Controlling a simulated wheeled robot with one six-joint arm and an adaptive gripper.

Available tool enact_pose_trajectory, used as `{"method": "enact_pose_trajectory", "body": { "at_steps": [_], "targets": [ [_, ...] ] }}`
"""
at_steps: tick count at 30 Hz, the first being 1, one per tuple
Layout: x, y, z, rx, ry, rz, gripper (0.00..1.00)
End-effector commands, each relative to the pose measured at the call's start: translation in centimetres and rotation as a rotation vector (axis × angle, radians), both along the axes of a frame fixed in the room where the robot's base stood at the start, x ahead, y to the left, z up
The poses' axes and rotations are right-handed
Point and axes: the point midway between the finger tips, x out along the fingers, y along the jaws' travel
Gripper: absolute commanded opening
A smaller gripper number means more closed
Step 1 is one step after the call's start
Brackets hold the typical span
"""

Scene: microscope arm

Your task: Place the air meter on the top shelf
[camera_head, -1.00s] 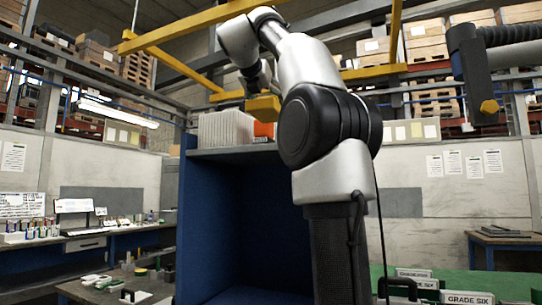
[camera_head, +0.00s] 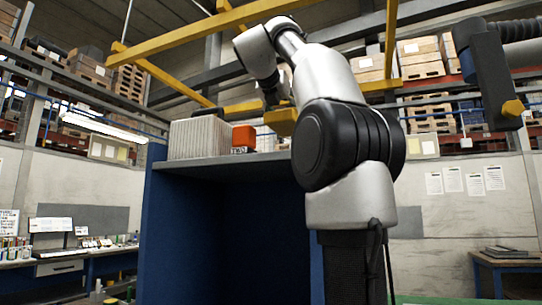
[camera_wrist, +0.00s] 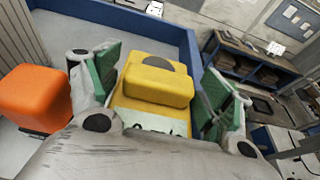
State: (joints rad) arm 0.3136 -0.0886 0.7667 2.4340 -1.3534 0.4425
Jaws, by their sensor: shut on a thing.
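The yellow air meter (camera_wrist: 155,85) sits between the green-padded fingers of my gripper (camera_wrist: 160,92) in the wrist view, and the gripper is shut on it. In the head view my gripper (camera_head: 273,98) points down with the yellow meter (camera_head: 281,122) below it, partly behind my arm. The top shelf (camera_head: 225,163) is the upper surface of a dark blue cabinet. The meter appears over or close to this surface, right of an orange box. Contact with the shelf cannot be told.
A white ribbed box (camera_head: 199,138) and the orange box (camera_head: 243,137) stand on the shelf's left part; the orange one (camera_wrist: 35,97) is left of my fingers in the wrist view. A blue rim (camera_wrist: 130,17) edges the shelf. Yellow beams (camera_head: 215,22) run overhead.

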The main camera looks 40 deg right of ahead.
Motion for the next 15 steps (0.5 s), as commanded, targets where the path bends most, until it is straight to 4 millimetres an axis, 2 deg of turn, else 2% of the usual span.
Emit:
{"method": "enact_pose_trajectory", "body": {
  "at_steps": [6,11,15],
  "targets": [
    [-0.1,0.1,-3.6,0.000,0.002,0.002,0.44],
    [-0.1,0.0,-4.9,-0.001,0.000,0.001,0.44],
    [-0.1,0.1,-6.8,0.000,0.002,0.002,0.44]
  ]
}}
